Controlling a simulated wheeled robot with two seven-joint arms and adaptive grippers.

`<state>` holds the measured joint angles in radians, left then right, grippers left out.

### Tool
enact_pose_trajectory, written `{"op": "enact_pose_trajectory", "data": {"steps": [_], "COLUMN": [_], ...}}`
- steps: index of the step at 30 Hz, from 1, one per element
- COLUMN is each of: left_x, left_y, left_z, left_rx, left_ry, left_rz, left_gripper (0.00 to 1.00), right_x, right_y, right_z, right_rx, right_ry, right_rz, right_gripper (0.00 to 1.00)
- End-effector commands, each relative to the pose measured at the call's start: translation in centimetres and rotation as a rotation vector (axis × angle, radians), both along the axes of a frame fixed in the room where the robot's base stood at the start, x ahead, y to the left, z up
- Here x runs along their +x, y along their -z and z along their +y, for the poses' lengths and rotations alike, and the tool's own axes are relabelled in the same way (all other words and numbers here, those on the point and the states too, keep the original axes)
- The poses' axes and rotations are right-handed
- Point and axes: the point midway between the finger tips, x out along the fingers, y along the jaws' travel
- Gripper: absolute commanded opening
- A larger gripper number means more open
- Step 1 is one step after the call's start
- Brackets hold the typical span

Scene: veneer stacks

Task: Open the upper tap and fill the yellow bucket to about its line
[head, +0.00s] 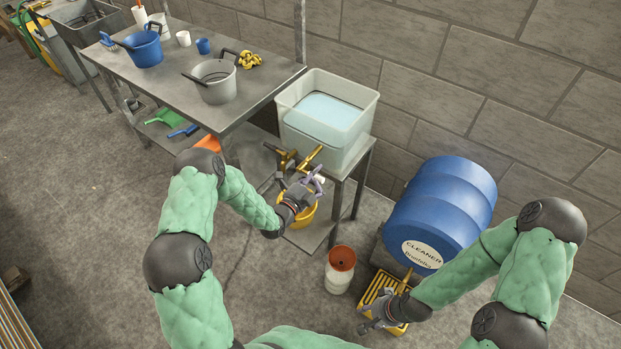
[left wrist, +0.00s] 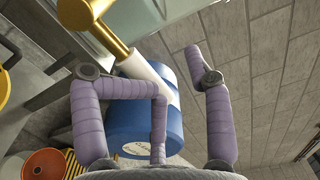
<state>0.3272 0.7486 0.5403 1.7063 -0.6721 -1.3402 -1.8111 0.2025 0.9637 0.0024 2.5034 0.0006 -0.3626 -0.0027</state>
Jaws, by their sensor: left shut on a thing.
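The upper brass tap (head: 311,157) is on the front of the pale water tank (head: 345,150). My left gripper (head: 314,184) is at this tap. In the left wrist view the tap's brass body (left wrist: 88,14) has a white-sleeved lever (left wrist: 146,70) that runs between my purple fingers, and the gripper is shut on it. The yellow bucket (head: 304,216) stands below, partly hidden by my left gripper; its line and inside cannot be made out. No water stream is visible. My right gripper (head: 378,312) is low by the yellow drip tray; its jaw opening is unclear.
A second brass tap (head: 284,160) is left of the upper one. A blue cleaner barrel (head: 446,205) lies at right above the yellow drip tray (head: 383,285).

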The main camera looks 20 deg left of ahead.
Motion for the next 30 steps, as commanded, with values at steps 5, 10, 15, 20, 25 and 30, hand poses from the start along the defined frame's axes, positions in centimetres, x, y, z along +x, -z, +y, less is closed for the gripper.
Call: {"op": "enact_pose_trajectory", "data": {"steps": [5,10,15,20,25,30], "left_x": [-0.4,-1.8,-3.2,-4.5,-5.8,-6.6], "left_y": [0.1,0.1,0.2,0.2,0.2,0.1], "left_z": [0.2,0.7,1.2,1.6,2.1,2.4], "left_rx": [0.0,0.0,-0.001,-0.001,0.0,0.0], "left_ry": [0.0,-0.001,0.0,-0.001,-0.001,0.0], "left_rz": [0.002,0.003,0.004,0.005,0.003,0.002], "left_gripper": [0.43,0.43,0.43,0.43,0.43,0.43], "right_x": [0.0,0.0,0.0,0.0,0.0,0.0], "right_y": [0.0,0.1,0.2,0.3,0.4,0.5], "right_z": [0.0,0.0,0.0,0.0,0.0,0.0], "right_rx": [0.0,0.0,0.0,0.0,0.0,0.0], "right_ry": [0.0,0.0,0.0,0.0,0.0,0.0], "right_rz": [0.0,0.0,0.0,0.0,0.0,0.0], "right_gripper": [0.4,0.4,0.4,0.4,0.4,0.4]}}
